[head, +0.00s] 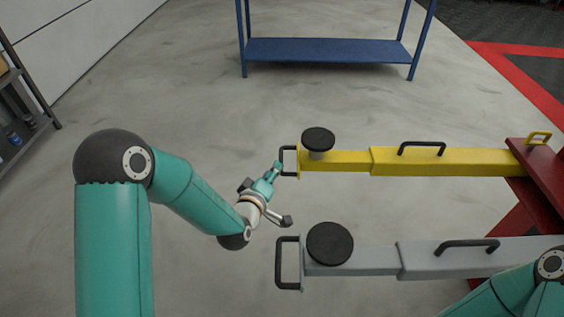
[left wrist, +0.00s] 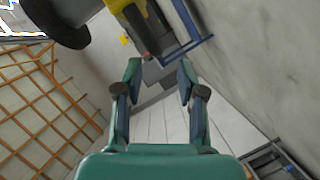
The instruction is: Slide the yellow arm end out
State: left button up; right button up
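The yellow arm (head: 345,161) reaches left from a red post, with a round black pad (head: 318,138) near its free end and a black loop handle (head: 289,161) on its end face. My left gripper (head: 277,169) is at the lower left of this handle, its fingertip close to it; I cannot tell if they touch. In the left wrist view the two fingers (left wrist: 158,78) stand apart with nothing clearly held. The yellow arm (left wrist: 136,18) and its dark handle (left wrist: 146,42) show just beyond the fingertips. My right gripper is out of view.
A grey arm (head: 350,258) with a black pad (head: 330,243) and handle (head: 287,263) lies parallel, nearer me. The red post (head: 535,190) stands at right. A blue bench (head: 325,50) is at the back. The floor left of the yellow arm is clear.

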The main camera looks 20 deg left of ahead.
aim_at(281, 159)
pick_arm(q)
jog(key=x, duration=0.6)
jog(key=shift+w+d, duration=0.3)
jog(key=shift+w, duration=0.1)
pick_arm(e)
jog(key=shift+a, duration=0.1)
pick_arm(q)
grip_shut()
